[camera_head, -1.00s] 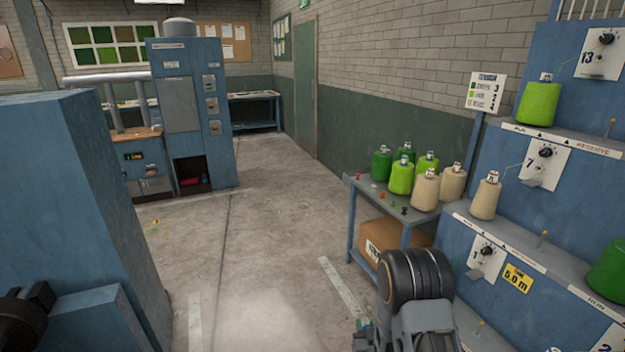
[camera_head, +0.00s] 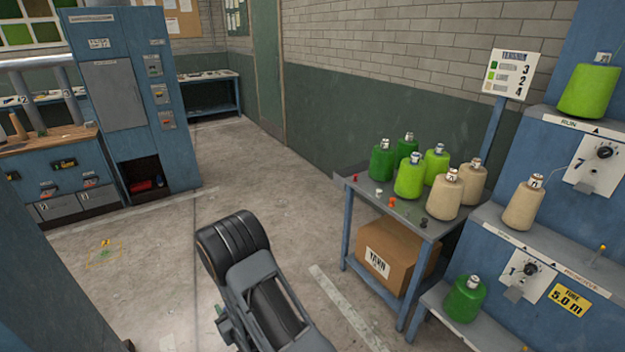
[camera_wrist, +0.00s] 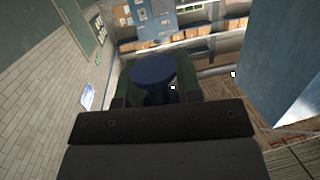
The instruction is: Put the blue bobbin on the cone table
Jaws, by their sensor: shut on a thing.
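The blue bobbin (camera_wrist: 152,68) shows in the wrist view, dark blue with a round flange, between the fingers of my gripper (camera_wrist: 155,92). My gripper is shut on it. In the head view my arm hides the gripper and the bobbin. The cone table (camera_head: 404,208), grey-topped with blue legs, stands right of centre in the head view, to the right of my arm. On its top stand several green, lime and cream yarn cones (camera_head: 409,178).
A yarn carton (camera_head: 395,258) sits on the cone table's lower shelf. A blue stepped creel (camera_head: 500,245) with cones stands close on its right. A blue cabinet (camera_head: 135,110) and workbench (camera_head: 62,165) stand at the left. The floor between is open.

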